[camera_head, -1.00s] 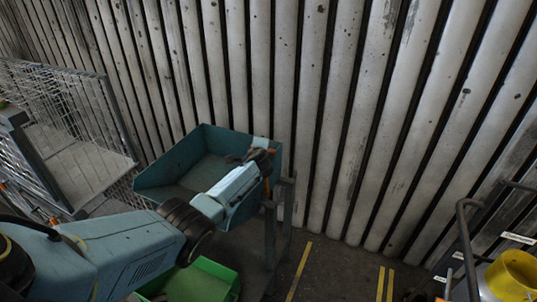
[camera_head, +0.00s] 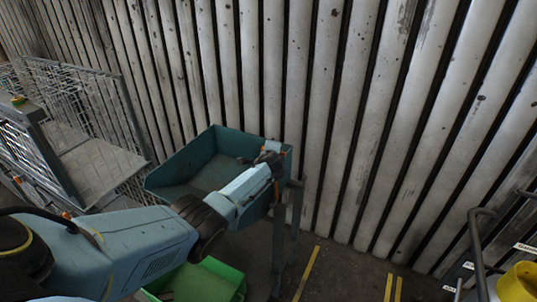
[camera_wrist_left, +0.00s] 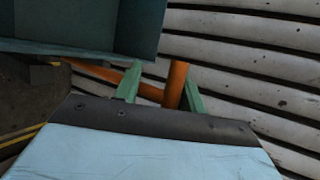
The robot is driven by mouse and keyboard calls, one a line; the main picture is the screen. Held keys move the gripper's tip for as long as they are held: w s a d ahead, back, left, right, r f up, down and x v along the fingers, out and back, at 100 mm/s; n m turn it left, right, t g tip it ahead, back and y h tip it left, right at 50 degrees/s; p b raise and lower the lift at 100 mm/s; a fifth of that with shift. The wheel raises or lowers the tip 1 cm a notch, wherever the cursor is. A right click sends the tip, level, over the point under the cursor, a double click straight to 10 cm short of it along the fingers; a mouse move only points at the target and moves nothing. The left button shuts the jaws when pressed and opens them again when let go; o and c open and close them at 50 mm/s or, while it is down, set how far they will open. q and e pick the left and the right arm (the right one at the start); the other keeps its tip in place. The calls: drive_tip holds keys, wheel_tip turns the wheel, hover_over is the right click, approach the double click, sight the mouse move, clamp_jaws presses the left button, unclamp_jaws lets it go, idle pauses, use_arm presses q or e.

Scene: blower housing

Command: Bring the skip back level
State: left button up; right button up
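The skip (camera_head: 190,172) is a teal open-topped tub on a grey stand (camera_head: 279,240) in front of the ribbed wall. It looks tipped, with its open side low toward the left. My left gripper (camera_head: 270,160) is at the skip's right end, beside its rim. In the left wrist view its green fingers (camera_wrist_left: 160,92) stand apart on either side of an upright orange bar (camera_wrist_left: 177,80), which lies close to the right finger. Another orange rod (camera_wrist_left: 100,72) runs off to the left. The skip's teal wall (camera_wrist_left: 75,30) fills the upper left there. My right gripper is out of view.
A green bin (camera_head: 205,280) stands on the floor below the skip, partly hidden by my left arm. A wire cage (camera_head: 85,110) stands at left. A grey rail (camera_head: 478,240) and a yellow container (camera_head: 519,285) are at right. The yellow-lined floor between is clear.

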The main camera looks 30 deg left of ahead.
use_arm(q)
drive_tip(key=shift+w+d+f, duration=0.1)
drive_tip(key=shift+d+f, duration=0.1)
drive_tip(key=shift+d, duration=0.6)
drive_tip(key=shift+s+d+r+p, duration=0.25)
drive_tip(key=shift+s+p, duration=0.1)
drive_tip(key=shift+p, duration=0.35)
drive_tip(key=a+p+v, duration=0.1)
drive_tip(key=p+v, duration=0.2)
drive_tip(key=v, duration=0.8)
drive_tip(key=shift+s+r, duration=0.4)
drive_tip(key=shift+s, duration=0.25)
